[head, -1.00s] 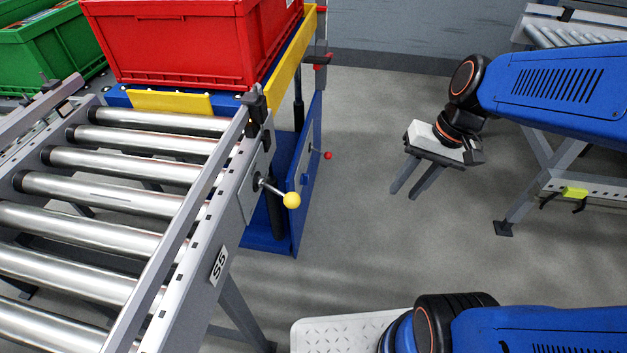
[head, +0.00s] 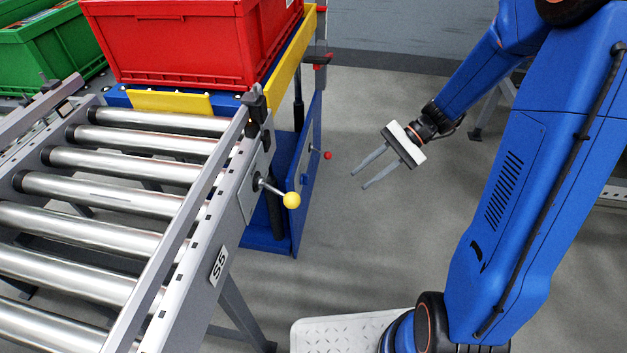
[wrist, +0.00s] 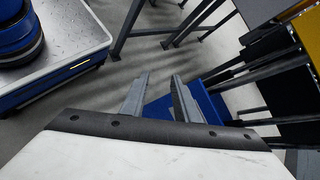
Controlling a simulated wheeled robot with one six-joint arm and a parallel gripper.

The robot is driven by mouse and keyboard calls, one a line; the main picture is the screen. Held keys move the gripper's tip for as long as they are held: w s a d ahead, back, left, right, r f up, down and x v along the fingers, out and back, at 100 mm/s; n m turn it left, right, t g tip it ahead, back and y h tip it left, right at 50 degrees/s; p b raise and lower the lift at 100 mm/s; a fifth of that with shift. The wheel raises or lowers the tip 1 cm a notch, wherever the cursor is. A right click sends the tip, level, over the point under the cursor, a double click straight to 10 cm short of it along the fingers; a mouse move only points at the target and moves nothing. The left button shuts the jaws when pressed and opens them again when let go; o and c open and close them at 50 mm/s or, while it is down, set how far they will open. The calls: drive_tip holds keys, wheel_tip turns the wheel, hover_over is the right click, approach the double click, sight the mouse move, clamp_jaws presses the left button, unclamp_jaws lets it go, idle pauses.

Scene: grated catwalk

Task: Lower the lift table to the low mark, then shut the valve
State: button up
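The lift table (head: 283,75) has a blue and yellow top that bears a red crate (head: 190,40); its top is near the level of the rollers. Its blue base (head: 266,238) also shows in the wrist view (wrist: 210,102). A lever with a yellow knob (head: 291,200) sticks out of the conveyor's side. A small red knob (head: 327,155) sits by the blue side panel. I cannot tell which of these is the valve, and no low mark can be made out. My gripper (head: 360,179) is open and empty, right of both knobs and apart from them.
A roller conveyor (head: 190,272) labelled S5 fills the left, with a green crate (head: 45,55) behind it. The grey floor (head: 335,250) between conveyor and my arm is clear. A grey wall (head: 400,45) stands at the back.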

drive_tip(key=w+f+m+t+y, duration=0.2)
drive_tip(key=w+f+m+y, duration=0.35)
drive_tip(key=w+f, duration=0.5)
drive_tip(key=m+t+y, duration=0.2)
drive_tip(key=m+t, duration=0.4)
drive_tip(key=m, duration=0.1)
approach(305, 179)
drive_tip(key=x, duration=0.7)
drive_tip(key=shift+w, duration=0.25)
drive_tip(key=shift+d+f+h, duration=0.1)
drive_tip(key=shift+h, duration=0.15)
clamp_jaws()
